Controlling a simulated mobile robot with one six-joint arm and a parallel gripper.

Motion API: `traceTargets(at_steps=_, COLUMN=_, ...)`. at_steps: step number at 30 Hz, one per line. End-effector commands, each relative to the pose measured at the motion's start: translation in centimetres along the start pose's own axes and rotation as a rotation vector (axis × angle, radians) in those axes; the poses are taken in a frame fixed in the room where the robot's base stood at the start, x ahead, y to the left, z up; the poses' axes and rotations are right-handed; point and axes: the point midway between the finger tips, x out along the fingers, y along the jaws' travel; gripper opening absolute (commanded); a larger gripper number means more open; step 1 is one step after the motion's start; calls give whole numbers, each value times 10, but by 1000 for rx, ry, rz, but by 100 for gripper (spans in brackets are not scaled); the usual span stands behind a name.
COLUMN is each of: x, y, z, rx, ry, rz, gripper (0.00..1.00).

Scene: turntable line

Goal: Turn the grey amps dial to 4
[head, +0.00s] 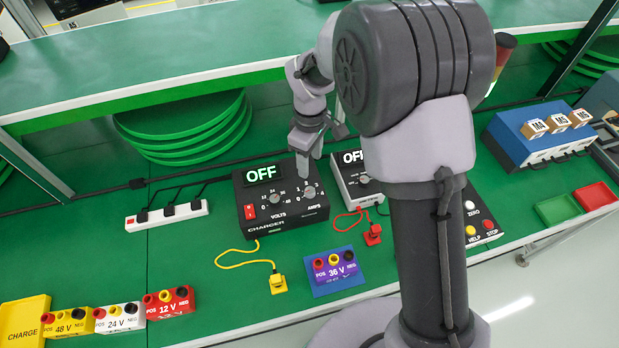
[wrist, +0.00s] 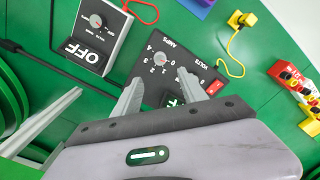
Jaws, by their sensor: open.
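The black charger (head: 283,225) stands on the green bench with its display reading OFF. Its grey amps dial (head: 309,191) is on the right of the panel, beside the volts dial (head: 275,198). In the wrist view the amps dial (wrist: 160,59) shows beyond the fingertips, with a scale from 0 to 4 around it. I cannot tell where its pointer stands. My gripper (wrist: 158,79) is open and empty, its fingers spread over the charger panel and apart from the dial. In the head view my gripper (head: 305,160) hangs just above and behind the amps dial. One finger hides part of the panel.
A second box reading OFF (head: 352,185) stands close to the right of the charger. A red switch (head: 250,212) is on the charger's left. A green shelf (head: 150,70) runs behind.

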Motion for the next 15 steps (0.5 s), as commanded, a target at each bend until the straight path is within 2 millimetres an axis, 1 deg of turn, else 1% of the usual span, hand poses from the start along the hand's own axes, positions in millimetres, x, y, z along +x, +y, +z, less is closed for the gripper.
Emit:
traceTargets(at_steps=1, x=22, y=-1, z=1, rx=0, ry=-3, rz=-4, gripper=50)
traceTargets(at_steps=6, x=73, y=-1, z=1, rx=2, ry=-2, rz=-3, gripper=50)
traceTargets(at_steps=10, x=104, y=-1, z=1, rx=4, ry=-1, rz=-3, gripper=50)
traceTargets(at_steps=12, x=114, y=0, z=1, rx=3, ry=0, rz=-1, gripper=50)
traceTargets(at_steps=15, x=124, y=0, z=1, rx=3, ry=0, rz=-1, gripper=50)
